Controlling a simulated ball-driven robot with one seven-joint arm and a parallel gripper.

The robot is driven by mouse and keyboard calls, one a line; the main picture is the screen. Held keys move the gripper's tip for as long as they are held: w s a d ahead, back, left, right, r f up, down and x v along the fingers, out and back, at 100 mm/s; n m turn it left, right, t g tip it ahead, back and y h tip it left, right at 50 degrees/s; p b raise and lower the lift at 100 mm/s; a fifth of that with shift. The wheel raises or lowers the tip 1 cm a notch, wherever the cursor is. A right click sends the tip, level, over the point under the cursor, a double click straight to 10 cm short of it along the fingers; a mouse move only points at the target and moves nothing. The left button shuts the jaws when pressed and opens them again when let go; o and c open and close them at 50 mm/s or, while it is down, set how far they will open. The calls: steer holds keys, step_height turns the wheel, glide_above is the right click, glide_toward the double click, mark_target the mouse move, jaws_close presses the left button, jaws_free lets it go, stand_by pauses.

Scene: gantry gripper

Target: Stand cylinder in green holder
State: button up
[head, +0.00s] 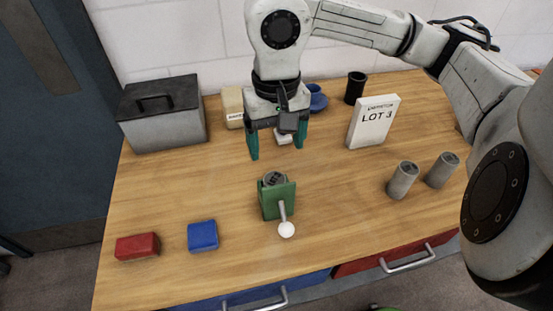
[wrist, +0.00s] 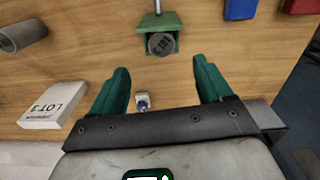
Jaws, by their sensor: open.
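The green holder (head: 277,201) stands near the middle of the table, with a rod ending in a white ball (head: 286,230) at its front. A grey cylinder (head: 274,179) sits in the holder, its marked top face showing; its lower part is hidden. In the wrist view the holder (wrist: 143,24) and cylinder (wrist: 161,44) lie beyond the fingertips. Two more grey cylinders (head: 403,180) (head: 441,170) stand upright at the right; one also shows in the wrist view (wrist: 22,36). My gripper (head: 278,149) is open and empty, above and behind the holder, apart from the cylinder.
A red block (head: 137,247) and a blue block (head: 203,236) lie at front left. A grey box (head: 162,120), a tan box (head: 233,105), a blue cup (head: 317,100), a black cup (head: 355,87) and a LOT 3 sign (head: 373,123) stand behind. Drawers are below the front edge.

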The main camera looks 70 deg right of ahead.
steer(key=shift+r, duration=1.15)
